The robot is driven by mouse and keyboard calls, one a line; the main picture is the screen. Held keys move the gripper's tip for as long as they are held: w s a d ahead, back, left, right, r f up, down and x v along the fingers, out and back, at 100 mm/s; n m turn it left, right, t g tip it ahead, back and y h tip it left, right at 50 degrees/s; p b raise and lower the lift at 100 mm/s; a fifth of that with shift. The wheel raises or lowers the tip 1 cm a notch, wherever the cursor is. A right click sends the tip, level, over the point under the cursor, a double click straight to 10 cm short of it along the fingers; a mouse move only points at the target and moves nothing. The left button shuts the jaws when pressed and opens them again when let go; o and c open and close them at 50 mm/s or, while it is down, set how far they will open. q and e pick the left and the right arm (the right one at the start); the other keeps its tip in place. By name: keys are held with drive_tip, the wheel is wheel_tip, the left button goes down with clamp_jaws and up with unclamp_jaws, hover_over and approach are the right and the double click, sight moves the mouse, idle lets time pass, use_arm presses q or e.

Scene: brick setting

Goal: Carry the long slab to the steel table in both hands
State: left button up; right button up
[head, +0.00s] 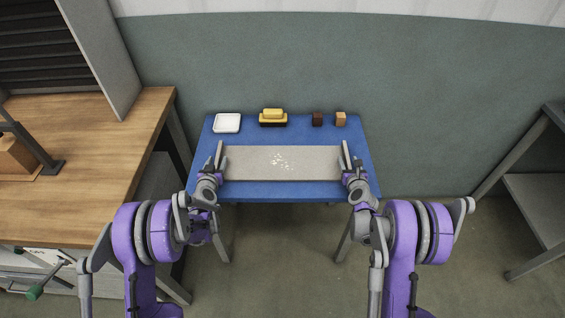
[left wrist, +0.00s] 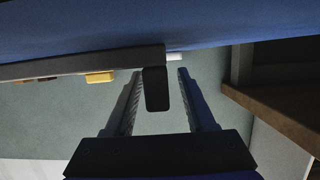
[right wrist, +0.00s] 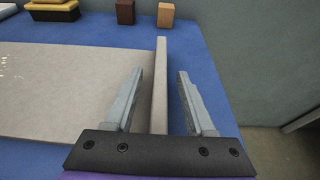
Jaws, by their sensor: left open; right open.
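The long grey slab (head: 255,163) lies flat on a blue table, with pale flecks in its middle and a raised end piece at each end. My left gripper (head: 216,166) is open at its left end; in the left wrist view a dark end piece (left wrist: 155,90) shows between the spread fingers (left wrist: 160,95). My right gripper (head: 350,168) is open at the right end; in the right wrist view the raised end piece (right wrist: 160,75) runs between its fingers (right wrist: 160,92). A grey table, likely the steel table (head: 553,112), is partly visible at the right edge.
On the blue table (head: 290,193), behind the slab, are a white tray (head: 227,123), a yellow-topped block (head: 273,117), a dark brown block (head: 317,119) and a tan block (head: 341,118). A wooden workbench (head: 90,190) stands close at left. Open floor (head: 475,250) lies at right.

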use_arm(q)
clamp_jaws()
use_arm(e)
clamp_jaws()
idle(1.2)
